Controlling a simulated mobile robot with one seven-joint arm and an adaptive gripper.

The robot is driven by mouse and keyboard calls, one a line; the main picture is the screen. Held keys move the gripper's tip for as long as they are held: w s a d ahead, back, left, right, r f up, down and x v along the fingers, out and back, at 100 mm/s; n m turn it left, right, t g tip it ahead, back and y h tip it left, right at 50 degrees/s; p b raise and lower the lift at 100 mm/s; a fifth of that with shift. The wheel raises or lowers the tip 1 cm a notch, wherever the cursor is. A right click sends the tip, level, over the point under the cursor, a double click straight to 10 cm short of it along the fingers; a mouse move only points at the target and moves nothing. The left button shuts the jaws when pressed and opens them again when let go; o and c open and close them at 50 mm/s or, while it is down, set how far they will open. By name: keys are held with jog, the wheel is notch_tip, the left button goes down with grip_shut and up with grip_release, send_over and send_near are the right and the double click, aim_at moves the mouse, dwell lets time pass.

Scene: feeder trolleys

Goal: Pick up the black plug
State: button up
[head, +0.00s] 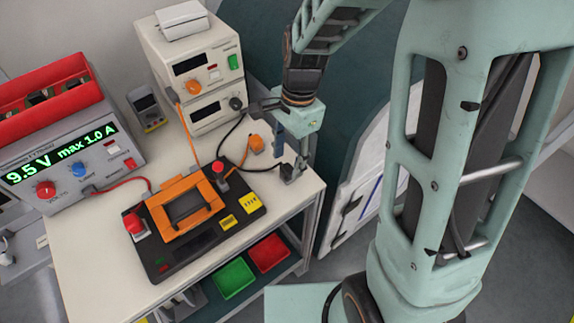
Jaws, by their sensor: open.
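The black plug (286,170) appears as a small dark shape at the right edge of the white trolley top, at the end of a black cable. My gripper (290,164) points down over that corner and is open. Its fingers are beside or around the plug; I cannot tell which, and they partly hide it. No contact can be made out.
An orange plug (256,144) lies just left of my gripper. The black panel (190,254) with an orange handle and red buttons is nearby. A stacked white instrument (190,60) stands behind. A power supply (70,150) is at left. Bins (235,278) sit below.

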aim_at(287, 167)
jog(key=shift+w+a+f, duration=0.1)
jog(key=shift+a+f, duration=0.05)
jog(key=shift+f, duration=2.2)
jog(key=shift+c, duration=0.5)
grip_shut()
jog(key=shift+r, duration=0.1)
